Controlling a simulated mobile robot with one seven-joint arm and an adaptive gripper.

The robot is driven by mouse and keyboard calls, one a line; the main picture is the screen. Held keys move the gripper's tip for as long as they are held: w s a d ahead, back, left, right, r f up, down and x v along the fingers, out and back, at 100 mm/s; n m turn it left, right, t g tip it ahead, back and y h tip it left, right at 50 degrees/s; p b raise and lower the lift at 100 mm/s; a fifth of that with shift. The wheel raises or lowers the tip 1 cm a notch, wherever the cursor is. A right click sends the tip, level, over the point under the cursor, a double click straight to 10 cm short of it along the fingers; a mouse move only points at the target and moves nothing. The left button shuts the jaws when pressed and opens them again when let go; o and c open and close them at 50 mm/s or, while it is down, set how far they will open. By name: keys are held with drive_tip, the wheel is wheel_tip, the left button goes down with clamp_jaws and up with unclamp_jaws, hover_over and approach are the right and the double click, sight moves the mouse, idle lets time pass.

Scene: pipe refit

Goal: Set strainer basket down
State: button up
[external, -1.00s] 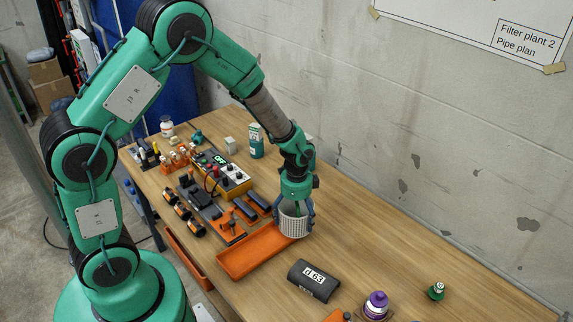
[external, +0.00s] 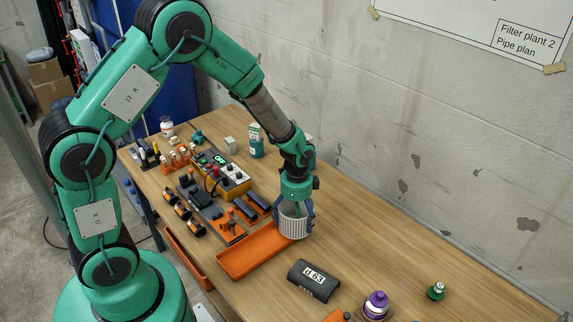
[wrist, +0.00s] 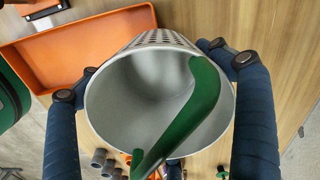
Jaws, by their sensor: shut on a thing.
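The strainer basket (external: 293,225) is a light grey perforated cup. My gripper (external: 294,208) is shut on it, with a finger on each side. In the wrist view the basket (wrist: 120,95) is seen from above, its open mouth facing the camera and a green curved handle (wrist: 200,95) across it. The blue fingers of my gripper (wrist: 160,75) press on its left and right walls. The basket is upright at the right end of the orange tray (external: 232,264). I cannot tell whether its bottom touches the table.
A dark cylinder marked d 63 (external: 314,281) lies in front of the basket. A purple-capped item (external: 376,304) and a small green item (external: 436,291) stand to the right. A yellow control box (external: 232,178) and tools are behind left. Bare wood lies right of the basket.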

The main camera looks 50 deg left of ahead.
drive_tip(key=w+d+r+m, duration=0.1)
drive_tip(key=w+d+m, duration=0.2)
drive_tip(key=w+d, duration=0.2)
drive_tip(key=w+d+r+m+p, duration=0.1)
drive_tip(key=w+d+m, duration=0.3)
drive_tip(key=d, duration=0.7)
drive_tip(key=w+d+r+m, duration=0.3)
drive_tip(key=w+d, duration=0.3)
drive_tip(key=d, duration=0.2)
drive_tip(key=shift+w+m, duration=0.25)
drive_tip(key=shift+m, duration=0.15)
drive_tip(key=shift+d, duration=0.1)
drive_tip(key=shift+f+b, duration=0.35)
drive_tip(key=shift+f, duration=2.7)
drive_tip(key=shift+f+b, duration=0.35)
drive_tip(key=shift+f, duration=1.55)
drive_tip(key=shift+f, duration=0.1)
